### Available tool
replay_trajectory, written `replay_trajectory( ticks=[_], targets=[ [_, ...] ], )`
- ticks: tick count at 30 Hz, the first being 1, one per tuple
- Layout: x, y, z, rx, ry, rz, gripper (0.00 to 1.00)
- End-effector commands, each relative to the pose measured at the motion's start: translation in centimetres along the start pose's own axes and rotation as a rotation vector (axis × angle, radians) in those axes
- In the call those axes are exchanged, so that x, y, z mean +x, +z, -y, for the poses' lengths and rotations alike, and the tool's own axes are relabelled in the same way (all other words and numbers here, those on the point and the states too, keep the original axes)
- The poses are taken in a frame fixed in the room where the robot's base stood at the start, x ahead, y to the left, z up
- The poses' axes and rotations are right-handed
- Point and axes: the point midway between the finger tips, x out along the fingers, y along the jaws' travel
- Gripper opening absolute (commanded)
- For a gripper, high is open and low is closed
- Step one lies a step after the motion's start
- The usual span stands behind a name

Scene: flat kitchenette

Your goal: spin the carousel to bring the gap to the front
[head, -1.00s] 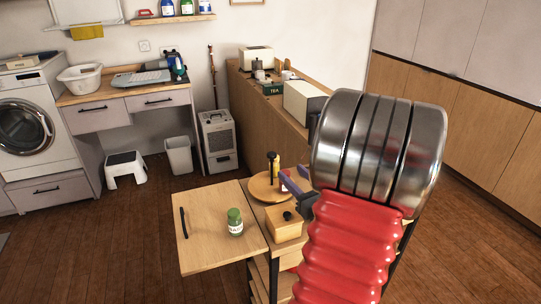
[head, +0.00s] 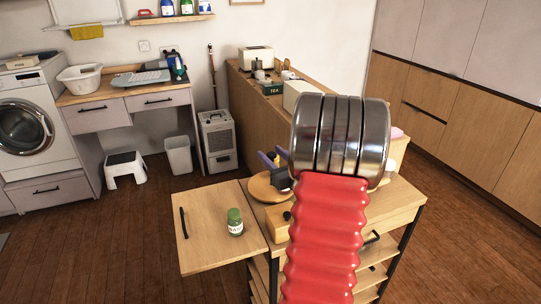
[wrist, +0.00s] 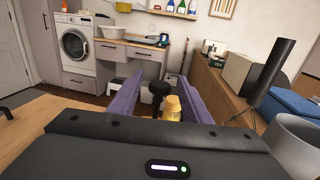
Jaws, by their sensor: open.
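The carousel (head: 258,188) is a round wooden disc on the trolley top, partly hidden by my arm and gripper. My gripper (head: 275,156) is over its far right part, with purple fingers apart. In the wrist view my gripper (wrist: 157,88) is open. A black-topped post (wrist: 158,92) and a yellow bottle (wrist: 173,108) show between its fingers, with no clear contact. The disc is hidden there, and I cannot make out the gap. A green-capped jar (head: 235,222) stands on the trolley's left leaf, off the carousel.
A wooden box (head: 278,222) sits in front of the carousel, partly behind my arm. The trolley's left leaf (head: 208,250) is mostly bare. A counter (head: 262,115) with a toaster (head: 257,58) and a tea tin (head: 272,88) runs behind. A dark upright post (wrist: 270,75) stands at right.

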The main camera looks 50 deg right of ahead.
Motion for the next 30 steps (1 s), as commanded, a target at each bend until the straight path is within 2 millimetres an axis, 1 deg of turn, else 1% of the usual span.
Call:
replay_trajectory(
  ticks=[1, 4, 12, 14, 30],
  targets=[
    [0.44, -0.03, -0.07, 0.0, 0.001, 0.0, 0.44],
    [0.88, -0.05, -0.06, 0.0, 0.001, -0.001, 0.44],
    [0.95, -0.04, -0.03, 0.0, 0.0, -0.001, 0.44],
    [0.95, -0.04, -0.02, 0.0, 0.0, -0.001, 0.41],
    [0.93, -0.03, -0.07, 0.0, 0.001, -0.001, 0.03]
  ],
)
